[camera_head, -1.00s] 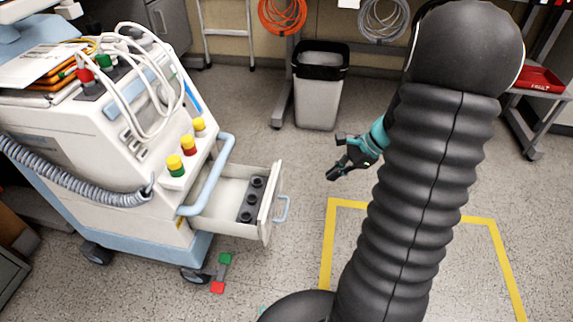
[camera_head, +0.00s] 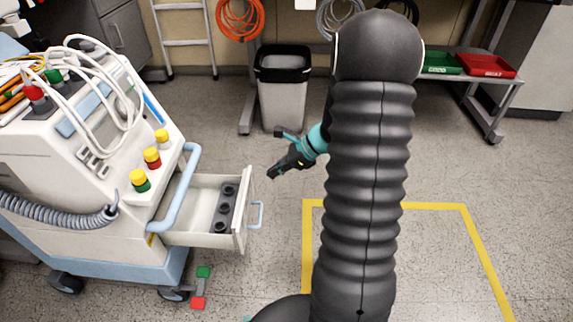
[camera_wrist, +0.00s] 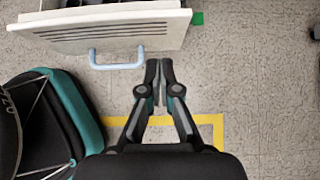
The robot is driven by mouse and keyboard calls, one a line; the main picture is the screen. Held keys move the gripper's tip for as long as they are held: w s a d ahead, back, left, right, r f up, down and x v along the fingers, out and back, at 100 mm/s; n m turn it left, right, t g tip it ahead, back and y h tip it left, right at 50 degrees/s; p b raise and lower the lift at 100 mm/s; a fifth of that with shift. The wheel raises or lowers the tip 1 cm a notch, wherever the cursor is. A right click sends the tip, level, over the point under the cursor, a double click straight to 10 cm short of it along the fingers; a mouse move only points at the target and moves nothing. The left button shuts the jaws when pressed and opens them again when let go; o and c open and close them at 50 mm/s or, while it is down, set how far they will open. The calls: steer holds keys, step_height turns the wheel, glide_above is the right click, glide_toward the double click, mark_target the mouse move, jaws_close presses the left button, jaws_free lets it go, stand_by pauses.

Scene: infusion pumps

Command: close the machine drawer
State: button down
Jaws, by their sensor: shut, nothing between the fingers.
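The machine (camera_head: 100,160) is a white and light-blue cart at the left of the head view. Its drawer (camera_head: 208,238) stands open, pulled out to the right, with a dark insert (camera_head: 226,208) inside. A light-blue handle (camera_head: 257,215) is on the drawer front. My gripper (camera_head: 271,174) is shut and empty, apart from the drawer, to the upper right of its front in the head view. In the wrist view the drawer front (camera_wrist: 110,32) and its handle (camera_wrist: 117,62) lie just beyond my fingertips (camera_wrist: 158,64), with the handle slightly to their left.
A grey bin (camera_head: 283,95) stands behind my gripper. A yellow floor outline (camera_head: 435,206) lies at the right. A shelf with green and red trays (camera_head: 486,66) is at the back right. The floor between drawer and outline is clear.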

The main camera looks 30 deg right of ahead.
mark_target(250, 178)
steer(key=shift+w+a+f, duration=0.15)
steer(key=shift+w+a, duration=0.25)
steer(key=shift+a, duration=0.3)
steer(key=shift+w+a+f, duration=0.1)
steer(key=shift+w+a, duration=0.35)
steer(key=shift+a, duration=0.25)
steer(key=shift+w+a+f, duration=0.15)
steer(key=shift+w+a, duration=0.25)
steer(key=shift+a, duration=0.3)
